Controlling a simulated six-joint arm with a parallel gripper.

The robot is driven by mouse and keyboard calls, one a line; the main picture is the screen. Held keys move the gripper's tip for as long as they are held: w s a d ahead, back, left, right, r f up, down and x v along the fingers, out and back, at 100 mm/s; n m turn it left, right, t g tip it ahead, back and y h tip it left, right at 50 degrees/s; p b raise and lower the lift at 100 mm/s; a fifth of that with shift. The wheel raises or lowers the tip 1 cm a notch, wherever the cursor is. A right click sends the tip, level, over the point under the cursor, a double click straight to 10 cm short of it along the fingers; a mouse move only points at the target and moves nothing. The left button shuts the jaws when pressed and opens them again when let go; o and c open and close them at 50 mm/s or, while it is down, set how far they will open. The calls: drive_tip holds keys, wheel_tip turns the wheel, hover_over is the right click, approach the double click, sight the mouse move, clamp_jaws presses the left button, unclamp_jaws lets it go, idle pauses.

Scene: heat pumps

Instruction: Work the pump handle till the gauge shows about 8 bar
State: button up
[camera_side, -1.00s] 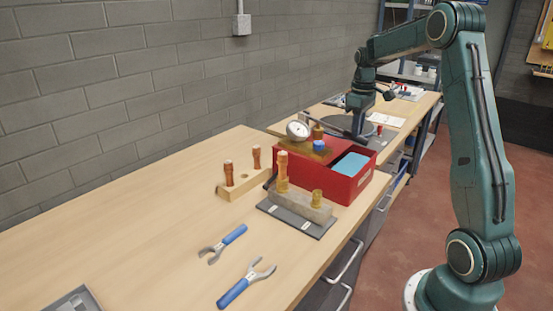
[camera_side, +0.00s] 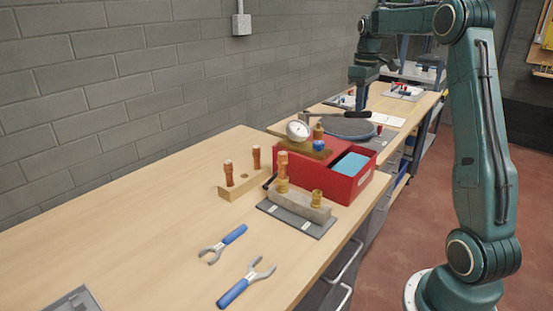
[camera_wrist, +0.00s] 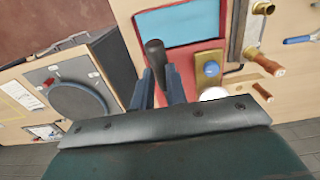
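The test pump is a red box (camera_side: 338,184) with blue water (camera_side: 350,165) in it. Its white round gauge (camera_side: 297,131) faces the side camera, but the needle is too small to read. A blue knob (camera_side: 319,145) sits beside the gauge. The pump handle (camera_side: 352,115) is a dark rod raised above the box, roughly level. My gripper (camera_side: 362,108) is at the handle's far end. In the wrist view the dark grip (camera_wrist: 155,52) stands between the two fingers of my gripper (camera_wrist: 159,85), which appear closed on it. The gauge (camera_wrist: 213,94) is partly hidden there.
A grey fixture with a metal block and brass fittings (camera_side: 300,208) stands in front of the box. A wooden rack (camera_side: 243,182) with copper-coloured pieces is to its left. Two blue-handled tools (camera_side: 232,236) lie nearby. A round dark plate (camera_side: 348,128) lies behind the pump.

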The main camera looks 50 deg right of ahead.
drive_tip(key=shift+r, duration=1.85)
drive_tip(key=shift+f, duration=0.2)
drive_tip(key=shift+f, duration=5.65)
drive_tip(key=shift+r, duration=5.85)
